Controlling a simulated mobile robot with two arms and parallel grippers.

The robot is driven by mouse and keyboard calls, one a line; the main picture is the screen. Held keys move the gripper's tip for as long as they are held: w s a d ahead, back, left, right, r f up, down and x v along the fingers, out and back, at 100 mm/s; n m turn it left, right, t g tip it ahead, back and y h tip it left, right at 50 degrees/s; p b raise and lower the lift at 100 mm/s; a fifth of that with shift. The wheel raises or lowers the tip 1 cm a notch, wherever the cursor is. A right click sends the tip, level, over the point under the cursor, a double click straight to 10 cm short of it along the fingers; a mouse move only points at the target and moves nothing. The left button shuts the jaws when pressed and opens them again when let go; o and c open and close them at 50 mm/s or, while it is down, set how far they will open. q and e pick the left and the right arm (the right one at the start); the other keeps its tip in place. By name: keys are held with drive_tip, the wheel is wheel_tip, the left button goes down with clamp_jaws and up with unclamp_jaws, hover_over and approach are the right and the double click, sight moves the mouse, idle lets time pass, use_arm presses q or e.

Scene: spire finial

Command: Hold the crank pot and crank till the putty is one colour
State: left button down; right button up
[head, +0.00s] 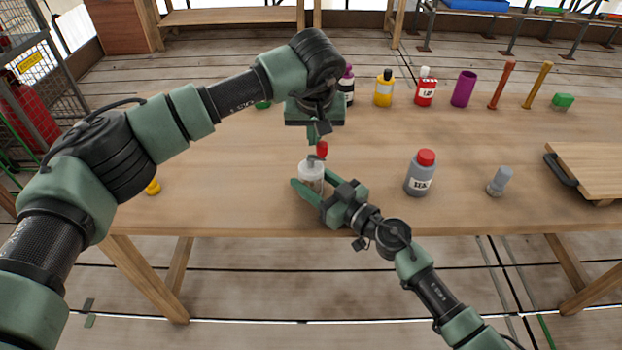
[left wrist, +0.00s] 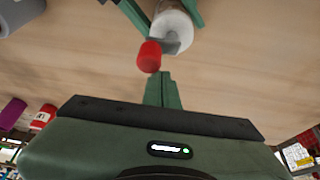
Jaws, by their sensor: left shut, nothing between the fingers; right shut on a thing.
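The crank pot (head: 312,173) is a small whitish pot near the table's front edge, with a red crank knob (head: 322,149) above its top. My right gripper (head: 314,187) is shut around the pot's body from the front right. My left gripper (head: 317,134) is shut and empty, pointing down just above and behind the knob. In the left wrist view, its closed fingertips (left wrist: 160,78) are close beside the red knob (left wrist: 149,56), and the pot (left wrist: 173,28) is beyond. I cannot tell whether they touch the knob. The putty's colour cannot be made out.
A grey bottle with a red cap (head: 420,175) and a small grey piece (head: 499,182) stand to the right. A wooden board (head: 590,165) lies farther right. Bottles, a purple cup (head: 463,90) and two rods line the back. The table left of the pot is mostly clear.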

sight(326, 142)
use_arm(q)
drive_tip(key=shift+s+d, duration=0.8)
idle(1.2)
drive_tip(key=shift+s+d, duration=0.2)
drive_tip(key=shift+s, duration=0.2)
idle(0.6)
drive_tip(key=shift+d, duration=0.2)
drive_tip(key=shift+a+r, duration=0.1)
drive_tip(key=shift+r, duration=3.35)
drive_tip(key=r+m+h, duration=0.1)
drive_tip(key=m, duration=0.2)
drive_tip(key=shift+w+r, duration=0.1)
drive_tip(key=shift+r, duration=0.05)
drive_tip(key=m, duration=0.1)
drive_tip(key=r+m+h, duration=0.1)
drive_tip(key=shift+r+m+g, duration=0.1)
drive_tip(key=shift+m+g, duration=0.2)
drive_tip(key=shift+m, duration=0.1)
wheel_tip(326, 142, down, 6)
drive_tip(key=shift+f, duration=0.2)
